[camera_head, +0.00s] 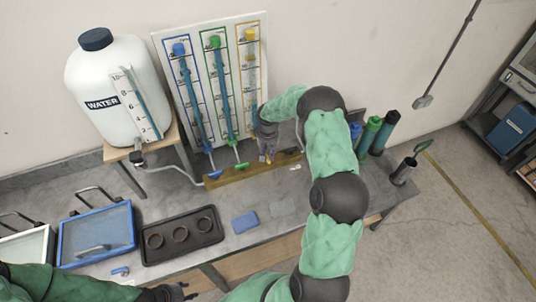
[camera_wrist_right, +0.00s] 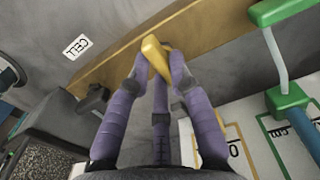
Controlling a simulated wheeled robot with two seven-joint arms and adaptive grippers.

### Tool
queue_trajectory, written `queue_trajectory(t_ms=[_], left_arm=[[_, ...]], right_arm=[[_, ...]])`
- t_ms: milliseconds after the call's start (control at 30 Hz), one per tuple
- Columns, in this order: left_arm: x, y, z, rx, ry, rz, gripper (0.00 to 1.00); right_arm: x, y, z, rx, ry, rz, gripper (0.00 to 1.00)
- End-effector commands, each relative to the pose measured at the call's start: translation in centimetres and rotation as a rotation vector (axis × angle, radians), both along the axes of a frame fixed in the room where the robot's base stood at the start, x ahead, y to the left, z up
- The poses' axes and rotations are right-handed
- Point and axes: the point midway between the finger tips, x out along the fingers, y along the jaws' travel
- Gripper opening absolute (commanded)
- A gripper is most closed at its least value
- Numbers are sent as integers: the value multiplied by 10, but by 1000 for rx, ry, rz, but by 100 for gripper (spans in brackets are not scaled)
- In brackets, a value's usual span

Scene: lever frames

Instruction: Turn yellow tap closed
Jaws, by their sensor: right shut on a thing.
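The yellow tap handle (camera_wrist_right: 155,56) sits on the wooden rail (camera_head: 230,174), below the yellow-capped tube (camera_head: 250,52) of the panel. In the right wrist view it stands at a slant between the purple fingers. My right gripper (camera_head: 268,157) reaches down to it and is shut on it; it also shows in the right wrist view (camera_wrist_right: 158,62). The fingers and arm hide much of the tap in the head view. My left gripper (camera_head: 178,292) is low at the bottom edge, away from the taps; its jaw opening is unclear.
Blue (camera_head: 215,174) and green (camera_head: 238,166) tap handles sit on the rail left of the yellow one. A white water tank (camera_head: 125,65) stands at the back left. A black tray (camera_head: 180,250) with rings and a blue block (camera_head: 245,222) lie in front.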

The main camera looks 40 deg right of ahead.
Motion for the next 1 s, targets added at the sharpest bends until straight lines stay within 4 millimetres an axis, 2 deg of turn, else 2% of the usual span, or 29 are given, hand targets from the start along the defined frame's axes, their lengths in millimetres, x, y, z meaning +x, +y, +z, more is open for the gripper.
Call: queue_trajectory(t_ms=[367,1000], left_arm=[[0,0,-20,0,0,0,40],[0,0,-66,0,0,0,40]], right_arm=[[-1,0,-3,0,0,-176,0],[-3,3,-2,0,0,-774,0]])
